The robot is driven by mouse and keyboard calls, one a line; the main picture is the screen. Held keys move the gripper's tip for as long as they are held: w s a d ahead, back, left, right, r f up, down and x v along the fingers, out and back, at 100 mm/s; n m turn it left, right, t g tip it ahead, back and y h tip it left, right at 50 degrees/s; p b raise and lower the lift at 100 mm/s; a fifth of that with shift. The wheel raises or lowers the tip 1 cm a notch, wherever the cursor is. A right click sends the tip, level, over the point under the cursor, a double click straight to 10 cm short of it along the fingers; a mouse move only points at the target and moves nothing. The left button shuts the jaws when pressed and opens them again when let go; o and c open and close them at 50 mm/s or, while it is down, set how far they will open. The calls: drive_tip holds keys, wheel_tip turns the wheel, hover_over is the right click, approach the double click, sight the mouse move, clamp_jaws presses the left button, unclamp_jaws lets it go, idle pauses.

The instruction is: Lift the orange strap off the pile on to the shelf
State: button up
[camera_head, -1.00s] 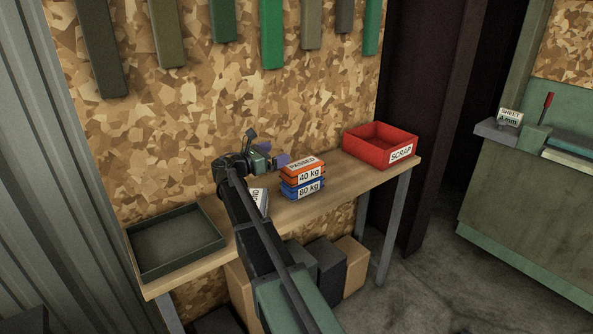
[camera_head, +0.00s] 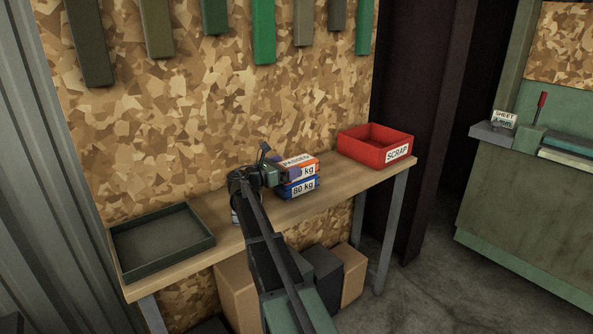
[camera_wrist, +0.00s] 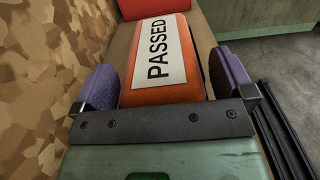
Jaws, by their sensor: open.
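The orange strap (camera_head: 309,164) is a block marked PASSED and 40 kg. It lies on top of a blue block (camera_head: 300,188) marked 80 kg, in a pile on the wooden bench. My gripper (camera_head: 279,173) is at the pile's left end and partly covers the orange strap's front label. In the wrist view the purple fingers of my gripper (camera_wrist: 166,82) are open, one on each side of the orange strap (camera_wrist: 162,97). Contact with either finger cannot be told. No surface marked as a shelf stands out apart from the bench top (camera_head: 345,185).
A red SCRAP bin (camera_head: 348,151) stands right of the pile. A dark green empty tray (camera_head: 125,273) is at the bench's left end. Boxes (camera_head: 322,272) stand below. The chipboard wall (camera_head: 150,130) is close behind.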

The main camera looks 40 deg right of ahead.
drive_tip(key=shift+d, duration=0.4)
drive_tip(key=shift+a, duration=0.1)
drive_tip(key=c, duration=1)
drive_tip(key=shift+r, duration=0.15)
drive_tip(key=shift+c, duration=0.2)
wheel_tip(320, 180, up, 20)
drive_tip(key=p, duration=2)
drive_tip(key=shift+f, duration=0.2)
